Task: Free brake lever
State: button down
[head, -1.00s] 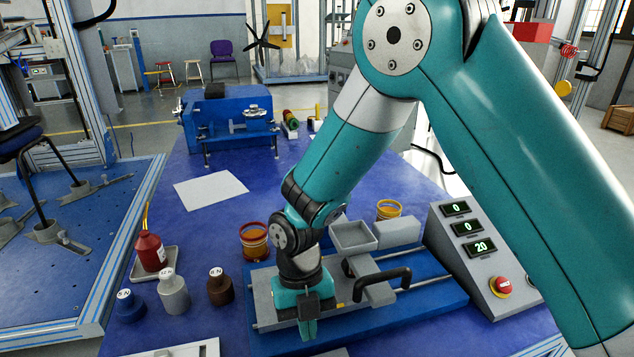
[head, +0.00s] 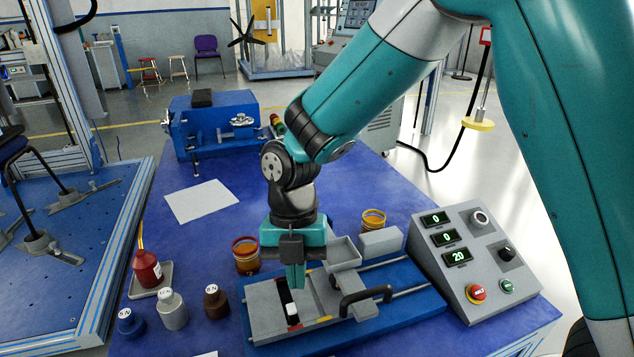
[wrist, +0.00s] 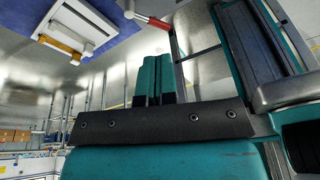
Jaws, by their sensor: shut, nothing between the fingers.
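A grey sliding fixture (head: 262,312) sits on a blue base plate (head: 415,313) on the bench. A dark slot in it holds a small white block (head: 292,312), with red and yellow marks nearby. A black curved handle (head: 365,297) stands at its right. I cannot tell which part is the brake lever. My gripper (head: 295,288) points down, shut and empty, over the back of the slot; whether its tips touch anything is unclear. In the wrist view the closed teal fingers (wrist: 154,78) show beside a grey bar with a red end (wrist: 155,22).
A control box (head: 475,255) with displays and a red button stands right of the fixture. Weights (head: 172,310) and a red bottle (head: 147,268) stand left.

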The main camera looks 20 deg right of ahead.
jog(key=s+d+r+m+p, duration=0.1)
jog(key=s+r+m+p, duration=0.1)
jog(key=r+m+p, duration=0.2)
jog(key=s+d+r+m+t+y+p, duration=0.1)
jog(key=r+m+p, duration=0.3)
jog(key=r, duration=0.7)
jog(key=shift+s+m, duration=0.3)
jog(key=shift+s, duration=0.2)
jog(key=s+d+r+m+t+y, duration=0.25)
jog(key=s+r+m, duration=0.35)
jog(key=s+m, duration=0.65)
notch_tip(320, 180, up, 18)
jog(key=w+m+p, duration=0.2)
jog(key=m+p, duration=0.1)
jog(key=p, duration=1.4)
jog(key=shift+d+f+m, duration=0.25)
jog(key=shift+d+m, duration=0.05)
jog(key=shift+m, duration=0.05)
